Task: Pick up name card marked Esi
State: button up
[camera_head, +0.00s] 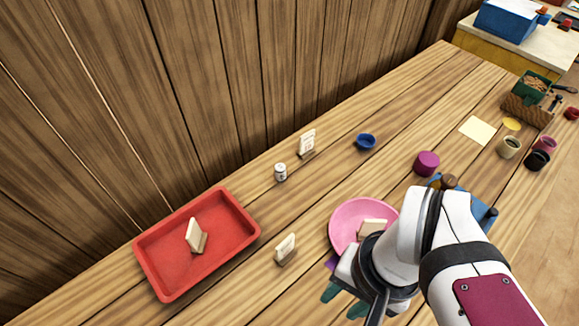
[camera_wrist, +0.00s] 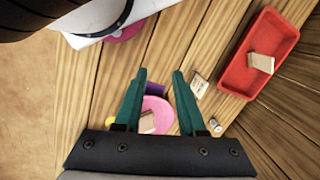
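Several small cards in wooden holders show; I cannot read a name on any, so I cannot tell which is Esi. One card (camera_head: 286,248) stands on the table between the red tray and the pink plate; it shows in the wrist view (camera_wrist: 199,85). Another card (camera_head: 195,236) is in the red tray (camera_head: 160,279). A third card (camera_head: 307,143) stands near the wall. One more card (camera_head: 372,228) is on the pink plate (camera_head: 343,222), partly hidden by my arm. My gripper (camera_wrist: 160,75) is open and empty above the table, near the plate.
A small white jar (camera_head: 280,172) and a blue bowl (camera_head: 366,141) stand towards the wall. A magenta cup (camera_head: 427,163) is beyond the plate. A purple item (camera_wrist: 155,88) lies beside the plate. Several pots stand at the far right.

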jog(key=shift+o, duration=0.5)
jog(key=w+a+f+n+t+h, duration=0.3)
jog(key=a+f+n+t+h, duration=0.4)
jog(key=n, duration=1)
jog(key=w+a+f+n+t+h, duration=0.4)
jog(key=a+n, duration=0.6)
jog(key=n, duration=0.6)
send_over(294, 248)
jog(key=shift+g, duration=0.3)
jog(key=f, duration=0.6)
jog(key=shift+w+f, duration=0.2)
jog(key=shift+w, duration=0.05)
grip_shut()
